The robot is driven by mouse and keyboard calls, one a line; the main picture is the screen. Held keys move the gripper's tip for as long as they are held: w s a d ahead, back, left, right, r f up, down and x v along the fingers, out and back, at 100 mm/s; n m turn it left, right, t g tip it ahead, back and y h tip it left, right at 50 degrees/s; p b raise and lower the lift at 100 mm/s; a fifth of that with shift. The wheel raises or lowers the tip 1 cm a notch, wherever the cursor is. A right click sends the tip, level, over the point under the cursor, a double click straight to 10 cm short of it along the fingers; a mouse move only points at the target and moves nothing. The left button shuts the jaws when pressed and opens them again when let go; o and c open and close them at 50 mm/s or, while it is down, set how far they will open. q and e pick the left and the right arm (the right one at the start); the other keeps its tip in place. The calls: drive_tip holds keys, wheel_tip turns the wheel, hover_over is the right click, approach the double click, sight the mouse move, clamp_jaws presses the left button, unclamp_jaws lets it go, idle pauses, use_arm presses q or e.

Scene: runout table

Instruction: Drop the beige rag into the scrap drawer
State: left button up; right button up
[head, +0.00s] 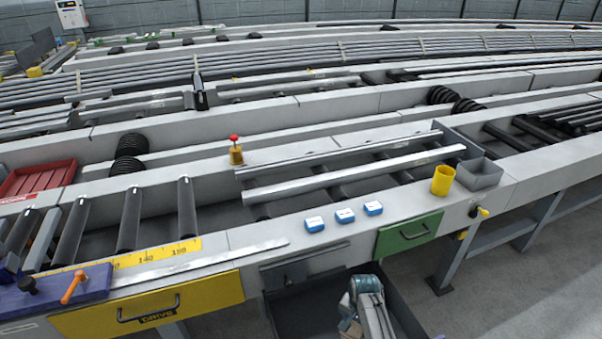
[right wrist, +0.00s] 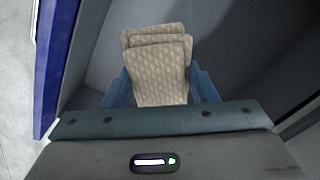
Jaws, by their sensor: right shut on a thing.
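The beige rag (right wrist: 158,68) is folded and patterned, and it hangs between the blue fingers of my right gripper (right wrist: 160,92). In the head view my right gripper (head: 352,322) comes in from the bottom, and only a small beige patch of the rag shows beside it. An open dark grey drawer (head: 300,314) lies below the table front, and the gripper is over or within its opening. Its grey inside (right wrist: 245,50) surrounds the rag in the right wrist view. I cannot tell how far the rag is above the drawer floor. My left gripper is not in view.
A yellow drawer (head: 150,305) and a green drawer (head: 408,234) are shut on either side. Several blue boxes (head: 344,216), a yellow cup (head: 443,180) and a grey bin (head: 481,173) stand on the table edge. Metal bars (head: 350,173) lie behind.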

drive_tip(key=o, duration=1)
drive_tip(key=shift+o, duration=0.2)
drive_tip(key=shift+r, duration=0.1)
wheel_tip(320, 180, up, 11)
